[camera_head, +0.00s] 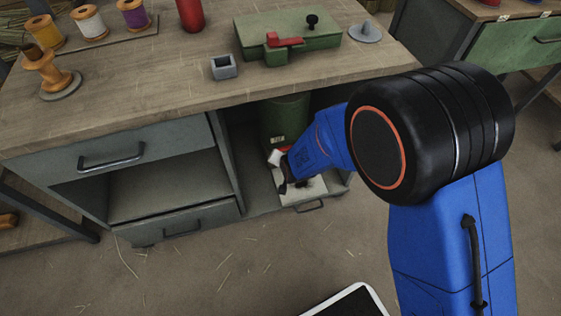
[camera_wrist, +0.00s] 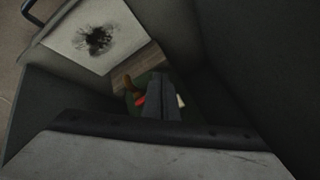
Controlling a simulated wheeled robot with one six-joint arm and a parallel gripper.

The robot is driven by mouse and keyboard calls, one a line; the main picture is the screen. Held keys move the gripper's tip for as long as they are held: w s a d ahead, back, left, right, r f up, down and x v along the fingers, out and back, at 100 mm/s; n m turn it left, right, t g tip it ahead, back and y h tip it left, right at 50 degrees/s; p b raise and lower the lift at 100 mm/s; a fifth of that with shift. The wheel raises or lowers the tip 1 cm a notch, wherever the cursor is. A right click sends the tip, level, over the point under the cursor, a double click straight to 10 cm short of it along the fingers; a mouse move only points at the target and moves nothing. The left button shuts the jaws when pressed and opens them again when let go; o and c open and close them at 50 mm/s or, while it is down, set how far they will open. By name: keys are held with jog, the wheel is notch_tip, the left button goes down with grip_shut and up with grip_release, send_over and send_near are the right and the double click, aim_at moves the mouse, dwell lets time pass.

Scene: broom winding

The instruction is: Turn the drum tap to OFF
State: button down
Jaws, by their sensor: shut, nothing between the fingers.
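The green drum (camera_head: 286,118) stands in the open bay under the workbench; my arm hides its lower part in the head view. In the wrist view, a small brass-coloured piece (camera_wrist: 130,84), apparently the tap, and a bit of red (camera_wrist: 140,101), perhaps its handle, show beside my gripper (camera_wrist: 160,84). My gripper is shut and empty, reaching low into the bay. Its fingers cover part of the tap area, and I cannot tell whether they touch it. The tap's position and any OFF mark are not readable.
A white tray (camera_head: 315,191) with a dark stain lies low in the bay and shows in the wrist view (camera_wrist: 70,42). Dark bay walls (camera_wrist: 225,60) are close around my gripper. The benchtop (camera_head: 150,87) overhangs the bay. Open floor (camera_head: 250,255) lies in front.

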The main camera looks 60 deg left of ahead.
jog(key=s+d+r, duration=0.3)
jog(key=r, duration=0.2)
jog(key=shift+s+r, duration=0.15)
jog(key=shift+r, duration=0.2)
jog(key=shift+a, duration=0.1)
